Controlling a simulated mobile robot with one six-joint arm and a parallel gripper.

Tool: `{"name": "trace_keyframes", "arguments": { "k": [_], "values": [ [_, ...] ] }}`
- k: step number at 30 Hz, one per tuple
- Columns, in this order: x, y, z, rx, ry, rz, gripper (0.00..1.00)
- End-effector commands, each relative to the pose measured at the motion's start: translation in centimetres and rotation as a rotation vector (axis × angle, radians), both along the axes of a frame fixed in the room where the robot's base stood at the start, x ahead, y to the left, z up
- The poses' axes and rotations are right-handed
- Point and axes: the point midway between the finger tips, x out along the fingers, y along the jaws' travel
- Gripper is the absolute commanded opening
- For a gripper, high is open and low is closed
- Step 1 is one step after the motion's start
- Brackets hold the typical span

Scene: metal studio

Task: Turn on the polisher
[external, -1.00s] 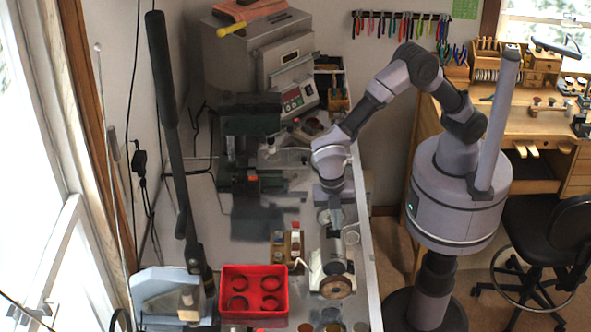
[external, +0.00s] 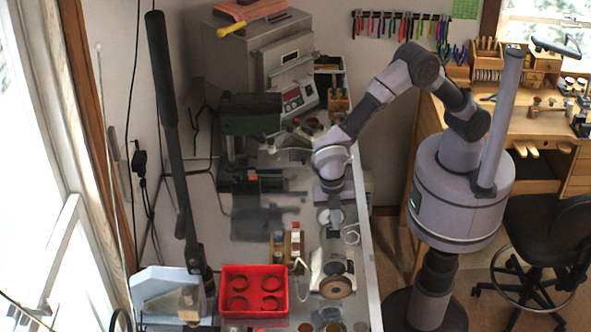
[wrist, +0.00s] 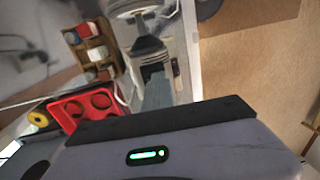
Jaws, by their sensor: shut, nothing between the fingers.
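The polisher (external: 318,266) is a pale bench machine with a round brown wheel, near the front right of the metal bench. My gripper (external: 337,232) reaches down over the polisher's rear part and is shut and empty. In the wrist view its closed fingers (wrist: 156,82) lie over the polisher body beside a dark part. I cannot tell whether they touch it. The polisher's switch is not clearly visible.
A red tray with round holes (external: 253,313) and a small wooden rack (external: 277,249) stand left of the polisher. A dark drill-press-like machine (external: 250,112) stands farther back. The bench's right edge is close to the polisher; bare bench lies left of the rack.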

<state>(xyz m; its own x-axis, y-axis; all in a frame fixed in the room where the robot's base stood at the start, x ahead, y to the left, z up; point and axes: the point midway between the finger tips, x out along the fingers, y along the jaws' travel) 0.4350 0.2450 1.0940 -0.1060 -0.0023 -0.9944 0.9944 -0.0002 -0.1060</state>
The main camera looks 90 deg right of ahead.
Motion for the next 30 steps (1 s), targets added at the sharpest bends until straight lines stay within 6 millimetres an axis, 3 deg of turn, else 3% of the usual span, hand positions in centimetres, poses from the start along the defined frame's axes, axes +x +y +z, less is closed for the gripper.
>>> {"name": "trace_keyframes", "arguments": {
  "k": [5,8,21,25,30],
  "values": [
    [0.3,-0.2,-0.3,-0.003,-0.006,0.002,0.0],
    [0.2,-0.2,0.6,-0.003,-0.007,0.002,0.0],
    [0.7,-0.1,10.8,0.002,-0.015,0.001,0.0],
    [0.9,-0.1,13.0,0.002,-0.014,0.001,0.0],
    [0.9,-0.1,14.2,0.002,-0.012,0.001,0.0]
  ]
}}
